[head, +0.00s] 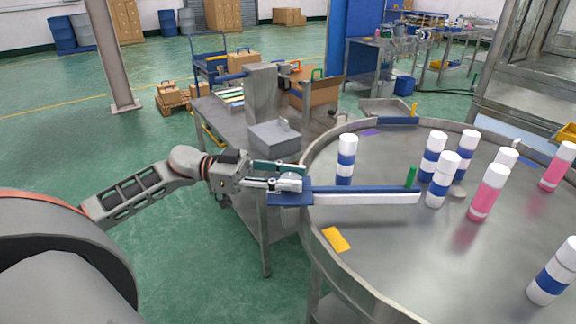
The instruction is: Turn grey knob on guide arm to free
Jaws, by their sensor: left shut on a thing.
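The guide arm (365,196), a blue and white bar, reaches over the left part of the round metal table. A small green upright piece (411,177) stands near its right end. The grey knob (291,183) sits at the arm's left end, partly covered by my fingers. My left gripper (285,182) comes in from the left and is shut on the grey knob. The knob's exact turn angle cannot be told. My right gripper is not in view.
The round table (400,270) carries several cans, among them a blue-banded can (346,160) just behind the guide arm and a pink can (489,192) to the right. A grey box (274,137) lies on the bench behind my gripper. Green floor is free at left.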

